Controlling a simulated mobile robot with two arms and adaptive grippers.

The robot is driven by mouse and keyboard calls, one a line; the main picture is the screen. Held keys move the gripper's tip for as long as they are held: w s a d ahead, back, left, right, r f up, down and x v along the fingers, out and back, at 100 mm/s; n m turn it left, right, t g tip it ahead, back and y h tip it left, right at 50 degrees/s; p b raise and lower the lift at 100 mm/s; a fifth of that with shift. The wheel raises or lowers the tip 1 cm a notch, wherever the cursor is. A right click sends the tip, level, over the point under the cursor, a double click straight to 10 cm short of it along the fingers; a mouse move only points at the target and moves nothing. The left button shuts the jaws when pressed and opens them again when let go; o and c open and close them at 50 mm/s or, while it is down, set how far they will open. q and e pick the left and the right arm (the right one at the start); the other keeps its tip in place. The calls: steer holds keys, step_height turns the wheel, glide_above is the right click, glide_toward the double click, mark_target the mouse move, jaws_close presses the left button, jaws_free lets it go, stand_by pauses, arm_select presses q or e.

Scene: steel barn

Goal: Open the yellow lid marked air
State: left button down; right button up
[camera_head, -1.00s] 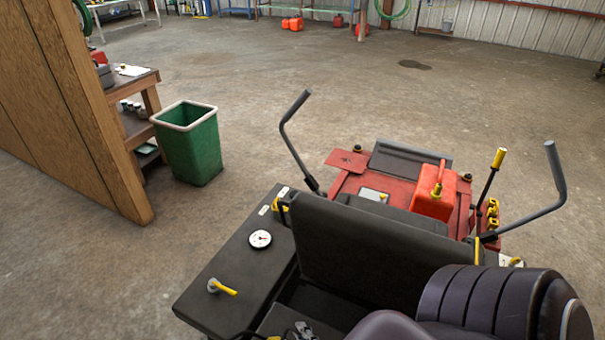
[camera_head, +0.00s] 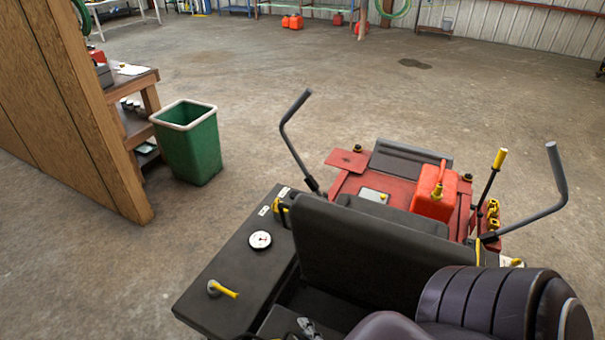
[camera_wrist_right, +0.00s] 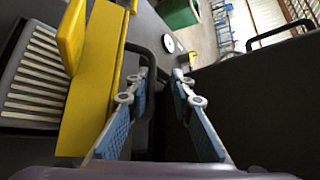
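In the right wrist view, a yellow lid (camera_wrist_right: 98,82) stands along the left, with a yellow handle-like piece (camera_wrist_right: 70,38) on it. A grey ribbed, filter-like surface (camera_wrist_right: 38,75) shows uncovered to its left. No "air" marking can be read. My right gripper (camera_wrist_right: 160,82) has its two blue-padded fingers apart with nothing between them. Its left finger is close beside the lid's right edge; I cannot tell whether they touch. In the head view only the tip of my right gripper (camera_head: 308,328) shows at the bottom edge, and I cannot make out the lid there. My left gripper is not in view.
A red mower (camera_head: 345,185) with a black seat back (camera_head: 360,255) stands ahead, its grey levers (camera_head: 558,180) rising on both sides. A dark side panel carries a gauge (camera_head: 260,240) and a yellow-handled valve (camera_head: 222,289). A green bin (camera_head: 190,150) and open floor lie beyond.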

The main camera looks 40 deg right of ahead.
steer(key=shift+s+d+r+p, duration=0.2)
steer(key=shift+s+r+p, duration=0.3)
steer(key=shift+s, duration=0.3)
steer(key=shift+s+d+r+p, duration=0.15)
steer(key=shift+s+r+p, duration=0.1)
steer(key=shift+s+r, duration=0.4)
steer(key=shift+s+d+r+p, duration=0.1)
steer(key=shift+s+r+p, duration=0.25)
steer(key=shift+s+r, duration=0.2)
steer(key=v, duration=1.4)
steer(key=shift+s+d+r+p, duration=0.15)
steer(key=shift+d+r+p, duration=0.05)
steer(key=shift+r+p, duration=0.25)
